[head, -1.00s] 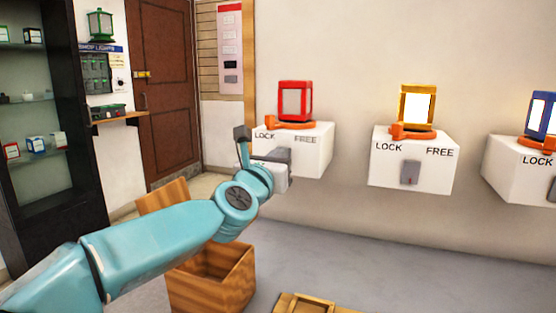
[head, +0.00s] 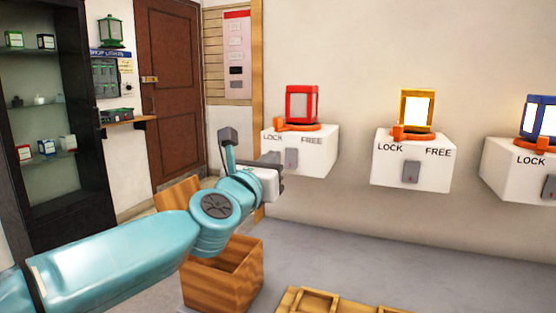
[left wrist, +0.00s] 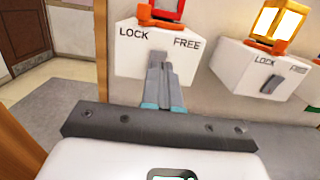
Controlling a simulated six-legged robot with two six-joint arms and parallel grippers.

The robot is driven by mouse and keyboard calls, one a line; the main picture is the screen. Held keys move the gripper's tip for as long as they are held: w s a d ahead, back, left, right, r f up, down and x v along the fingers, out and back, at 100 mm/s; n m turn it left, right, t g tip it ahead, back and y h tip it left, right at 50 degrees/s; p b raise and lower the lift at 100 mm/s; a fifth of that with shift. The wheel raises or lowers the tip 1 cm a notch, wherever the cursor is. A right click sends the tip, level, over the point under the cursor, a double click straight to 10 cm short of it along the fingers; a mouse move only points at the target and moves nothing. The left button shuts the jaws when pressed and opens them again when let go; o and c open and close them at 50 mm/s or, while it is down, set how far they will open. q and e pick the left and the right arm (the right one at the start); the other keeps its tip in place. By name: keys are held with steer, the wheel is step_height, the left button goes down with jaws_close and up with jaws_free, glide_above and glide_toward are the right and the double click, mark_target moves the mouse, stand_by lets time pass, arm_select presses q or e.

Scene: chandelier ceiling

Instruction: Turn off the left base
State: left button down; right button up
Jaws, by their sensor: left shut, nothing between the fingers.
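The left base is a white wall box (head: 320,154) marked LOCK and FREE, with a grey switch (head: 291,159) on its front. A red lantern (head: 301,103) with grey, unlit panes stands on it. Its orange lever (head: 281,128) lies toward the LOCK side. My left gripper (head: 279,161) is shut and empty, just left of the switch in the head view. My right gripper is out of view.
A middle base (head: 430,177) carries a lit yellow lantern (head: 417,108); a right base (head: 510,170) carries a lit blue one (head: 540,118). A wooden crate (head: 240,283) stands below my arm. A dark shelf cabinet (head: 85,185) is at left.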

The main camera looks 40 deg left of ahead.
arm_select(q)
steer(key=shift+r+p+v, duration=0.15)
steer(key=shift+r+v, duration=0.05)
steer(key=shift+v, duration=0.75)
steer(key=shift+r+p+v, duration=0.2)
steer(key=shift+r+v, duration=0.05)
steer(key=shift+v, duration=0.7)
steer(key=shift+r+p+v, duration=0.15)
steer(key=shift+r+v, duration=0.05)
steer(key=shift+v, duration=0.75)
steer(key=shift+d, duration=0.1)
